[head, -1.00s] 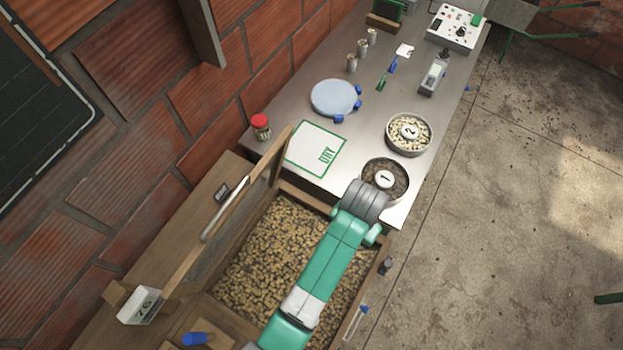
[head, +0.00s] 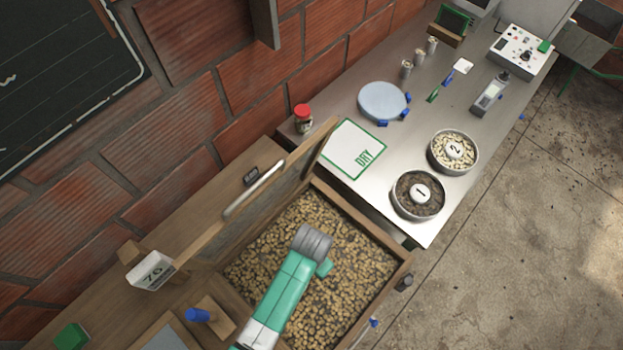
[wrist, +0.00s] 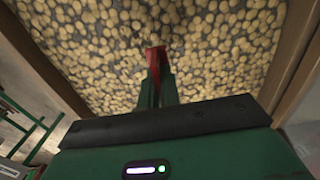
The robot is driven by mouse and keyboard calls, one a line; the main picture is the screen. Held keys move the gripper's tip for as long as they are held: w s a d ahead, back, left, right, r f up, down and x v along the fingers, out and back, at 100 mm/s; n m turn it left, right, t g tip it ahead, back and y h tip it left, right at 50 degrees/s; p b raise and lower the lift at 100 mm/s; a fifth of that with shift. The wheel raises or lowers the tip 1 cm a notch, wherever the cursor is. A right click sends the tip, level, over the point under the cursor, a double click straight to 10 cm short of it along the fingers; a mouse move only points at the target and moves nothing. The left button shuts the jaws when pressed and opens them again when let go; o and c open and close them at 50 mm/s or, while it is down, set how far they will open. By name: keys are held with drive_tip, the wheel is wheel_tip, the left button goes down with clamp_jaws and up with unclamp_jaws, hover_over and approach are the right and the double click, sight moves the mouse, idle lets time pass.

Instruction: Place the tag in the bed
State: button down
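The bed is a wooden-sided bin (head: 362,222) filled with a layer of pale brown beans (head: 350,265). Its beans (wrist: 215,35) fill the upper part of the wrist view, between wooden walls. My gripper (wrist: 158,80) points into the bin, its green fingers close together around a thin red piece, which looks like the tag (wrist: 154,58), seen nearly edge-on. The red piece appears over the beans; whether it touches them I cannot tell. In the head view my arm's end hides the gripper and the piece.
A raised mesh-panelled lid (head: 235,200) stands along the bin's left side. A steel table (head: 405,150) beyond holds bowls marked 1 (head: 418,195) and 2 (head: 453,152), a DRY sheet (head: 353,148) and a red-capped jar (head: 303,118). A 70 card (head: 150,271) stands at left.

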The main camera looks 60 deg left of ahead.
drive_tip(key=shift+f, duration=2.05)
drive_tip(key=shift+f+b, duration=0.1)
drive_tip(key=shift+b, duration=0.2)
drive_tip(key=c, duration=1.6)
unclamp_jaws()
wheel_tip(320, 180, up, 12)
drive_tip(key=shift+r+p, duration=0.1)
drive_tip(key=shift+p, duration=0.75)
